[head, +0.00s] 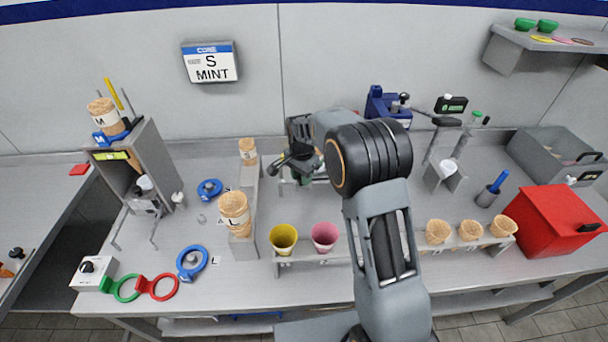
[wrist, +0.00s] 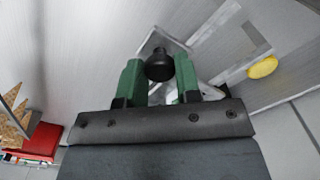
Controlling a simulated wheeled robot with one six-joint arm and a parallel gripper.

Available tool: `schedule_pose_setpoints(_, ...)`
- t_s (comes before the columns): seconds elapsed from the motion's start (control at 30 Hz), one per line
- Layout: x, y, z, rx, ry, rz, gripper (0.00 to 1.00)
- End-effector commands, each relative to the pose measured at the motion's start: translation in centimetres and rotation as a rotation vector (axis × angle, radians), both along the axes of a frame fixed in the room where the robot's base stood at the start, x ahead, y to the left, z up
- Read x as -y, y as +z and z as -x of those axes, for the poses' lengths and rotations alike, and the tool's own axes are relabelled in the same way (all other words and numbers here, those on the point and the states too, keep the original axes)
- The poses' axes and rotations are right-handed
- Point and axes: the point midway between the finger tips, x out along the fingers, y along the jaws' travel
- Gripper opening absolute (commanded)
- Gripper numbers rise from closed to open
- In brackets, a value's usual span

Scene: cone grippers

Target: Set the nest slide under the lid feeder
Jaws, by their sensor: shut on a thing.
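My gripper (head: 292,160) is at the back middle of the bench, in front of a dark grey upright unit (head: 298,127). In the wrist view its green fingers (wrist: 159,82) are shut on a black round knob (wrist: 158,66). The knob appears to belong to the nest slide, whose pale angular plate (wrist: 150,45) shows behind it. My gripper and arm hide most of the slide in the head view. The upright unit may be the lid feeder; I cannot tell for sure, and my arm covers part of it.
Wafer cone stacks (head: 235,208) stand left of my gripper. A front rack holds a yellow cup (head: 283,238), a pink cup (head: 324,236) and cones (head: 438,232). A grey stand (head: 157,150) is at left, a red box (head: 550,225) at right. Blue rings lie on clear bench at left.

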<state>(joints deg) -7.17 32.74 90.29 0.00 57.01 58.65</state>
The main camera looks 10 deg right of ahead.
Motion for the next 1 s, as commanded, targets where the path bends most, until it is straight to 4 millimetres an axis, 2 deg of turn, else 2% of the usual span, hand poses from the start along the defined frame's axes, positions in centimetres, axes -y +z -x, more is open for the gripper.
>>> schedule_pose_setpoints(0.33, -0.3, 0.0, 0.2, 0.0, 0.017, 0.0, 0.0)
schedule_pose_setpoints(0.37, -0.3, 0.0, 0.2, -0.001, 0.016, 0.001, 0.32)
schedule_pose_setpoints(0.6, -0.1, 0.0, 0.1, 0.0, 0.012, 0.0, 0.55)
schedule_pose_setpoints(0.87, -0.1, 0.1, 0.1, 0.001, 0.011, -0.001, 0.57)
schedule_pose_setpoints(1.0, -0.1, 1.1, 0.1, 0.004, 0.011, 0.0, 0.57)
